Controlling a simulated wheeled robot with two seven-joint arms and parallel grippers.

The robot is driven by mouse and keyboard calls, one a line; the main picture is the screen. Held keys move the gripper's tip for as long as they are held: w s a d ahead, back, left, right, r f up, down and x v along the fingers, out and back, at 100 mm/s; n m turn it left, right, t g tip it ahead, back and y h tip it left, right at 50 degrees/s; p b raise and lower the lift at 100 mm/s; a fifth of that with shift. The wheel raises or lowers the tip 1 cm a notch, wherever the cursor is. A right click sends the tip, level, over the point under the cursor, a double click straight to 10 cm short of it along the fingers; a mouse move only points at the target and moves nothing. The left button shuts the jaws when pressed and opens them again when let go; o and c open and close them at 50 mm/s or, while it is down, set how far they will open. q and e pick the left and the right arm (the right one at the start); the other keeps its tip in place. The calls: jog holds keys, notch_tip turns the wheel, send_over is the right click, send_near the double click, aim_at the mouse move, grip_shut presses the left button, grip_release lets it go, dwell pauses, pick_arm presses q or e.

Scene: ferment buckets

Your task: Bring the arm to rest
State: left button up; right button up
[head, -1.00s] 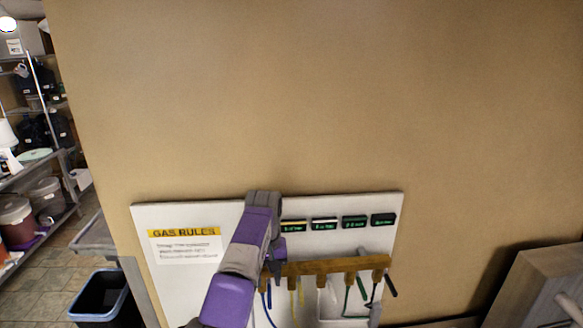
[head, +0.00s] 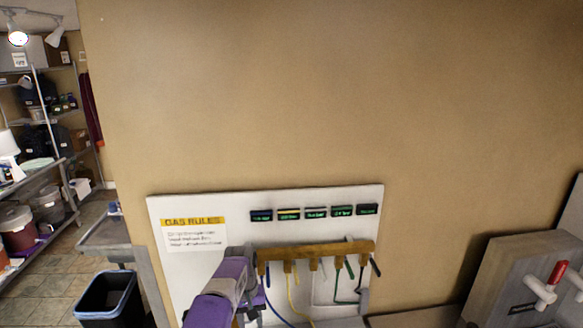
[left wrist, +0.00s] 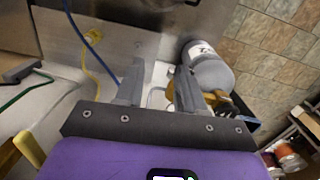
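My left arm (head: 222,291) shows as a purple and grey limb at the bottom of the head view, in front of the lower left part of the white gas board (head: 232,208). Its fingers cannot be made out there. In the left wrist view my left gripper (left wrist: 160,85) has its two grey fingers apart, with no object clearly held between them. A grey-white cylinder (left wrist: 210,72) with a label lies beyond the right-hand finger; I cannot tell whether they touch. My right gripper is in neither view.
The board carries a sign (head: 193,232), several small displays and a wooden rail (head: 320,250) with coloured hoses. A blue hose (left wrist: 85,38) runs near the left wrist. A dark bin (head: 105,298) and metal table (head: 105,235) stand left; a grey unit (head: 520,275) stands right.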

pick_arm(q)
jog(key=s+a+f+h, duration=0.1)
jog(key=s+f, duration=0.4)
jog(key=f, duration=0.3)
jog(key=s+a+f, duration=0.1)
jog(key=s+f, duration=0.3)
jog(key=f, duration=0.4)
jog(key=s+a+f+h, duration=0.1)
jog(key=s+a+f, duration=0.1)
jog(key=s+f, duration=0.45)
jog(key=s+d+f+h, duration=0.1)
jog(key=s+d+f, duration=0.15)
jog(key=s, duration=0.65)
jog(key=s+d+f, duration=0.2)
jog(key=s+d, duration=0.1)
jog(key=s, duration=0.5)
notch_tip(320, 180, down, 20)
jog(key=t+b, duration=0.1)
jog(key=b, duration=1.8)
jog(key=shift+s+n+h+b, duration=0.3)
jog(key=shift+n+b, duration=0.05)
jog(key=shift+n, duration=0.05)
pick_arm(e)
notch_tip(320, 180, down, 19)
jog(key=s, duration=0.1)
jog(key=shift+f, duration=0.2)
pick_arm(q)
jog(key=shift+r, duration=0.15)
